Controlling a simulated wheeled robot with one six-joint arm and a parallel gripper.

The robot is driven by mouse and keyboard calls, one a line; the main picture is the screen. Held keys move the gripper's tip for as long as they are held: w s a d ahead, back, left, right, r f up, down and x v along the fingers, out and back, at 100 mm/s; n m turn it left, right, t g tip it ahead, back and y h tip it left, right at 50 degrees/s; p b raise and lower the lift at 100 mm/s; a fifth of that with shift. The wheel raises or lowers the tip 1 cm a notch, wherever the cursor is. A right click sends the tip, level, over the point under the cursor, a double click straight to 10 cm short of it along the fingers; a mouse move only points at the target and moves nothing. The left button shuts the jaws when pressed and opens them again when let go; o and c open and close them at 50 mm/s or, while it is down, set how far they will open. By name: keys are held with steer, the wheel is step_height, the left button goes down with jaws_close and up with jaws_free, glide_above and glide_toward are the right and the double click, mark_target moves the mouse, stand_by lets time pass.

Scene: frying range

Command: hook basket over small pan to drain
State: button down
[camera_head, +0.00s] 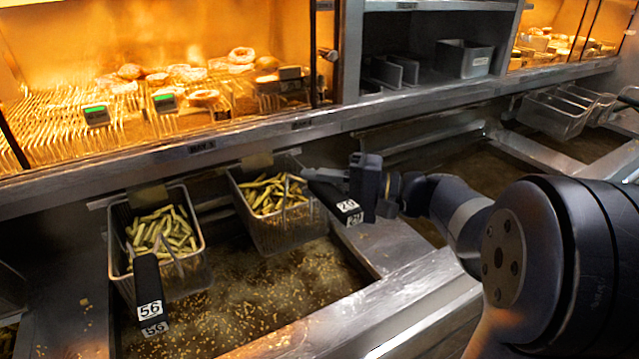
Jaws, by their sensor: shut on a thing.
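A wire basket (281,229) of green and yellow fries hangs tilted over the crumb-strewn oil of a frying pan (393,287). Its dark handle (334,203) carries a white number label. My gripper (324,177) is shut on this handle; the exact contact of the fingers is partly hidden. A second basket (123,275) of similar fries is to the left, with a black handle (148,285) marked 56 pointing forward. I cannot tell which pan is the small one or whether the held basket touches the rail behind.
A long metal ledge (240,140) runs behind the baskets, below a lit warmer with buns and a wire rack. More frying pans (540,155) lie to the right, with empty baskets (556,114) at the back. My arm crosses the right side.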

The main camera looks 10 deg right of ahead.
steer(key=shift+f+b, duration=0.7)
steer(key=shift+b, duration=0.05)
stand_by(0.8)
steer(key=c, duration=1.2)
jaws_free()
steer(key=shift+o, duration=0.2)
steer(key=shift+f, duration=0.1)
steer(key=shift+d, duration=0.15)
steer(key=b+v, duration=0.1)
steer(key=v, duration=0.9)
steer(key=shift+s+d+b, duration=0.15)
steer(key=shift+d+b, duration=0.1)
steer(key=shift+b, duration=0.15)
